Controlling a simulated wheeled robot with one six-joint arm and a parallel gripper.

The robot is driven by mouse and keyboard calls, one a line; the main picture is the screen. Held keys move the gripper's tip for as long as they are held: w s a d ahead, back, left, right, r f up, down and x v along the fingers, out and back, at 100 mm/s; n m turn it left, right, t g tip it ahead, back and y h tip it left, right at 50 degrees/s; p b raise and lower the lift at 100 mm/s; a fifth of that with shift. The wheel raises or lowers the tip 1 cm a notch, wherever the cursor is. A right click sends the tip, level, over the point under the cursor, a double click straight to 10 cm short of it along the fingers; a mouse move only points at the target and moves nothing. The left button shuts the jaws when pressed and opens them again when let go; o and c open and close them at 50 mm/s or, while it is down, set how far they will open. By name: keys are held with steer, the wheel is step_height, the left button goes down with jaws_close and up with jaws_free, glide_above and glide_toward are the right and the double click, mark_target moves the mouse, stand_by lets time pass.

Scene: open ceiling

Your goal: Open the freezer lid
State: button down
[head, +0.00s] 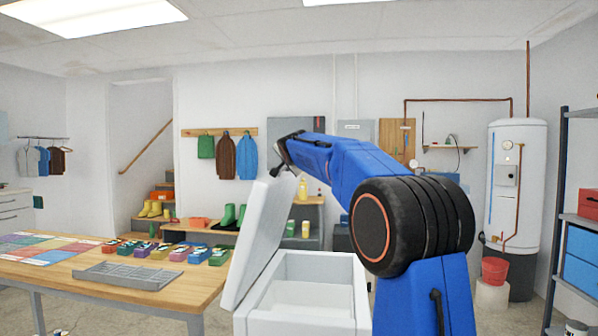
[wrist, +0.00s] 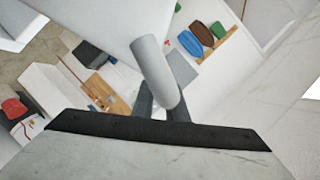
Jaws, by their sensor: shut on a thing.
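The white chest freezer (head: 300,325) stands in front of me, with its pale inside visible from above. Its thick white lid (head: 262,225) is raised steeply along the left side, its upper edge leaning a little to the right. My gripper (head: 284,170) is at the top of the lid. In the wrist view my gripper (wrist: 160,112) is shut on a light grey cylindrical handle (wrist: 154,68), with the white lid (wrist: 105,22) behind it. The fingertips are partly hidden by the handle.
A wooden table (head: 190,300) with a grey divided tray (head: 125,275) and several small coloured boxes stands close to the left of the lid. A shelf rack (head: 560,230) and a white water heater (head: 517,180) are at the right.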

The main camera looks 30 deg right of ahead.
steer(key=w+a+r+n+g, duration=0.1)
steer(key=w+a, duration=0.4)
steer(key=a, duration=0.2)
steer(key=shift+w+a+n+h, duration=0.15)
steer(key=shift+a+n+h, duration=0.1)
steer(key=shift+n+h, duration=0.05)
steer(key=shift+a+r, duration=0.1)
steer(key=shift+r, duration=0.05)
steer(key=c, duration=2)
jaws_free()
steer(key=shift+w+a, duration=0.1)
steer(key=shift+a, duration=0.05)
steer(key=shift+c, duration=0.2)
steer(key=v, duration=1.7)
steer(key=shift+s, duration=0.2)
